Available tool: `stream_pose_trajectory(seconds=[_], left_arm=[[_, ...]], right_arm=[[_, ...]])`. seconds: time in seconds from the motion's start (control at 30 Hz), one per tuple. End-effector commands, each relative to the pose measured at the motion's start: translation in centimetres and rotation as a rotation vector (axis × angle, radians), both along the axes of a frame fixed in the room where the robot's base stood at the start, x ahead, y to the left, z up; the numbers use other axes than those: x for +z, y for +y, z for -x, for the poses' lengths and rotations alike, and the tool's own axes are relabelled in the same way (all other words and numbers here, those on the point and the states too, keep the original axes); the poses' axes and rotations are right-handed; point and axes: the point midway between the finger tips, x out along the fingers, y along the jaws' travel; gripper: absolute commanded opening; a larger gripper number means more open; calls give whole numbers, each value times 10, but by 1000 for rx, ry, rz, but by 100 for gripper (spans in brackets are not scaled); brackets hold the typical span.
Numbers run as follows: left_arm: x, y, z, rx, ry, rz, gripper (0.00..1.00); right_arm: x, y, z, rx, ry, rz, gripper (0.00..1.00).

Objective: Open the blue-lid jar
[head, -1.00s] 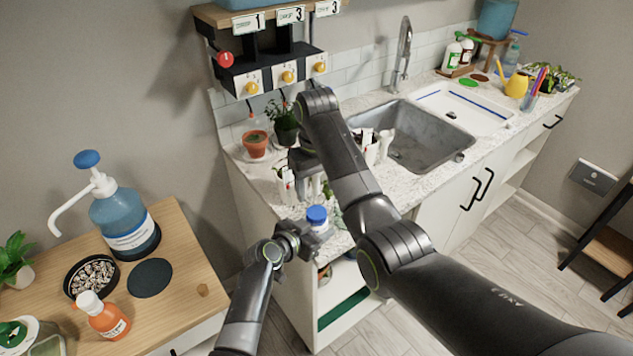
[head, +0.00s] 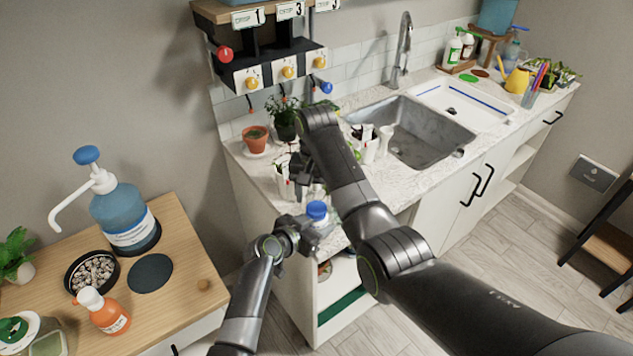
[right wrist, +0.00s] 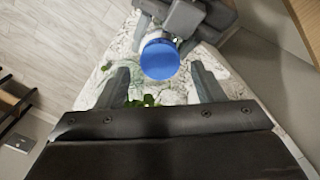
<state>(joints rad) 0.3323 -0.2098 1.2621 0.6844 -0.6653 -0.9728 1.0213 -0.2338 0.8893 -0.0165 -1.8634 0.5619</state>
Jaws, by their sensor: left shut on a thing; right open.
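The jar with the blue lid (head: 316,210) stands at the front left end of the marble counter in the head view. Its blue lid also shows from above in the right wrist view (right wrist: 160,59). My left gripper (head: 305,232) is shut on the jar's body, below the lid. My right gripper (right wrist: 158,82) is open, its two fingers on either side of the view with the lid beyond and between them, not gripped. In the head view my right arm hides part of the counter, and the right fingers are hard to make out.
Potted plants (head: 256,139) and white containers stand behind the jar on the counter. The sink (head: 430,135) lies to the right. A wooden table (head: 190,255) with a blue pump bottle (head: 120,215) and an orange bottle (head: 104,313) stands at the left. Green leaves (right wrist: 145,101) show between my right fingers.

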Motion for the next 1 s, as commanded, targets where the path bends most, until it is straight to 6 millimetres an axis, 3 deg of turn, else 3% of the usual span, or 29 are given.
stream_pose_trajectory(seconds=[0.2,0.57,0.9,1.0], left_arm=[[0,0,0,0,0,0,0],[0,0,0,0,0,0,0],[0,0,0,0,0,0,0],[0,0,0,0,0,0,0]], right_arm=[[-24,0,0,1,1,1,62],[-29,0,0,1,-1,1,62],[-29,0,0,1,-1,1,17],[-29,0,0,8,-1,1,16]])
